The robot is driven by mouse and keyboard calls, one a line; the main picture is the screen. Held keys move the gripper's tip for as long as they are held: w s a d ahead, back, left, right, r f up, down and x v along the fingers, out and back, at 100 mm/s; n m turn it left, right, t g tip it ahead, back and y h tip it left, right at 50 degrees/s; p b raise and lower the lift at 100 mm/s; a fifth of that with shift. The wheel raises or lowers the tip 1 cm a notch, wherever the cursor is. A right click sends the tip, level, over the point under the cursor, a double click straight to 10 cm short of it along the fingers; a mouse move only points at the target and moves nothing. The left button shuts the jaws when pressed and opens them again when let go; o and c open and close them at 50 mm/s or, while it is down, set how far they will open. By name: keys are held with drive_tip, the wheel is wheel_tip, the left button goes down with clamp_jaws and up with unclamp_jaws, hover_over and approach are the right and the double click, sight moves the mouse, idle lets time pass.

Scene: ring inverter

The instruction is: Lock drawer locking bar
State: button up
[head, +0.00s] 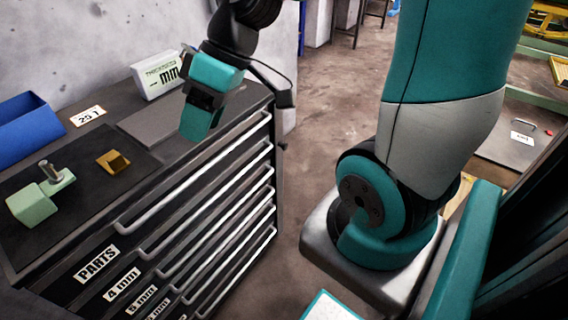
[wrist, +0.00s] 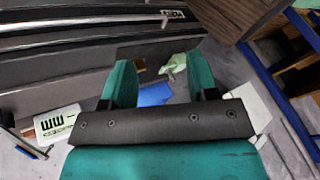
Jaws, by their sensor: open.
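The dark drawer cabinet (head: 190,215) stands at left in the head view, with several drawers and long pale handles. The drawers look shut. A dark upright strip with a small knob (head: 283,147) runs along its right front edge; it may be the locking bar, but I cannot tell its position. My gripper (head: 198,122) hangs over the cabinet top near the back right, apart from that edge. In the wrist view my gripper (wrist: 162,78) shows two teal fingers spread apart with nothing held. Drawer fronts (wrist: 70,60) show beyond the fingers at upper left.
On the cabinet top are a blue bin (head: 28,128), a pale green fixture (head: 35,203), a brass-coloured block (head: 114,162), a number card (head: 88,117) and a white box marked mm (head: 157,76). Open floor (head: 325,125) lies right of the cabinet.

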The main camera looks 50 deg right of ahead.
drive_tip(key=w+d+f+m+t+b, duration=0.1)
drive_tip(key=w+d+f+b, duration=0.15)
drive_tip(key=d+f, duration=0.3)
drive_tip(key=w+d+f+t+b, duration=0.1)
drive_tip(key=d+f+t+b, duration=0.1)
drive_tip(key=d+f+b, duration=0.3)
drive_tip(key=m+t+h+b, duration=0.35)
drive_tip(key=t+b, duration=0.55)
drive_tip(key=b, duration=0.5)
approach(286, 146)
drive_tip(key=shift+h, duration=0.25)
drive_tip(key=x, duration=0.9)
drive_tip(key=shift+w+a+b, duration=0.15)
drive_tip(key=shift+w+b, duration=0.25)
drive_tip(key=c, duration=0.9)
drive_tip(key=shift+a+f+h, duration=0.1)
drive_tip(key=shift+f+h, duration=0.05)
drive_tip(key=shift+h, duration=0.15)
drive_tip(key=shift+w+a+m+h+b, duration=0.1)
drive_tip(key=shift+m+h+b, duration=0.3)
drive_tip(key=shift+m+b, duration=0.2)
